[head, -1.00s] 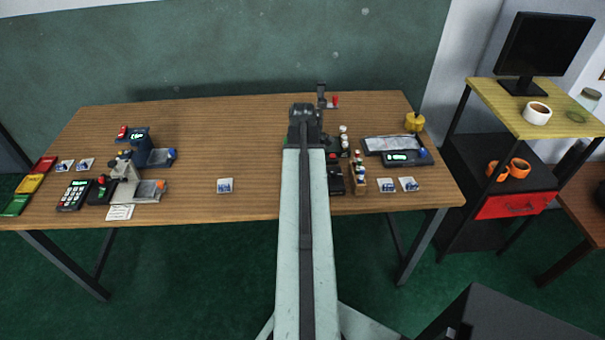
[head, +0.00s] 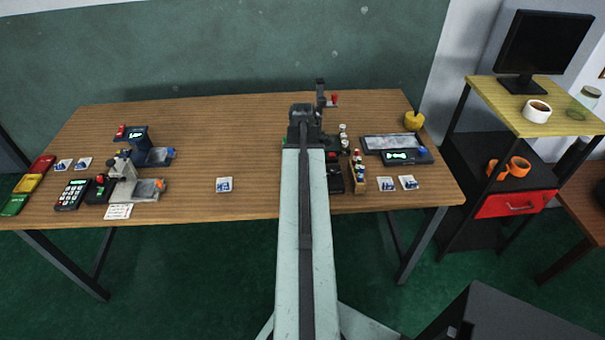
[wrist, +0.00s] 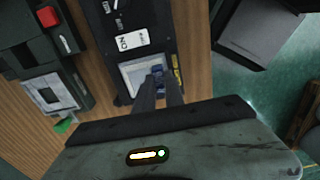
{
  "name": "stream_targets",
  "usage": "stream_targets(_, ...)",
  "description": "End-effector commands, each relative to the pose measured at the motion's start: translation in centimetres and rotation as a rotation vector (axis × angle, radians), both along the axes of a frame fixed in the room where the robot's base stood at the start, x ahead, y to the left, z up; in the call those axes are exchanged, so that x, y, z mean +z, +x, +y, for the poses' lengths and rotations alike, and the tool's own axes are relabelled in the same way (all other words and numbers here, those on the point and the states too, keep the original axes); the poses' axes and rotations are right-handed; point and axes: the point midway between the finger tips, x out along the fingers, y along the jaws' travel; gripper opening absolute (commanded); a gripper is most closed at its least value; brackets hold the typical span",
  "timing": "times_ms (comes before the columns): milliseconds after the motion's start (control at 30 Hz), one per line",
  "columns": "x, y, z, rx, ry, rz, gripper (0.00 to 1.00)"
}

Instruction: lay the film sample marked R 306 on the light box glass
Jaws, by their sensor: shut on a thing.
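In the wrist view my gripper (wrist: 158,82) is shut on a pale square film sample (wrist: 138,78) with a blue patch. The film sample is over a dark device (wrist: 147,18) with a white label; I cannot tell whether it touches it. Its marking is not readable. In the head view my arm reaches over the table and hides the fingertips. A flat unit with a pale panel (head: 388,142) and a lit display stands at the right of the table; I cannot tell if it is the light box. Other film samples lie at centre (head: 224,185) and right (head: 386,184).
In the wrist view another device (wrist: 52,94) with a pale window lies to the left. A bottle rack (head: 358,175) stands right of my arm. A microscope-like stand (head: 124,178) and keypad (head: 73,195) are at left. The table between stand and arm is largely clear.

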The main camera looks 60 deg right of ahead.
Motion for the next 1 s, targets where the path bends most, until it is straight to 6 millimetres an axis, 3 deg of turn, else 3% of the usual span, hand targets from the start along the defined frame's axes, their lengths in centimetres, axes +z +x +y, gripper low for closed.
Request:
stream_targets(200,0.04,0.02,0.02,0.000,0.000,0.000,0.00)
stream_targets(233,0.04,0.02,0.02,0.001,0.000,0.000,0.16)
stream_targets(300,0.04,0.03,0.02,0.001,0.000,0.000,0.36)
stream_targets(567,0.04,0.05,0.03,0.001,0.000,0.000,0.39)
stream_targets(667,0.04,0.05,0.03,0.001,0.000,0.000,0.64)
stream_targets(1000,0.18,0.05,0.03,0.001,0.000,0.000,0.64)
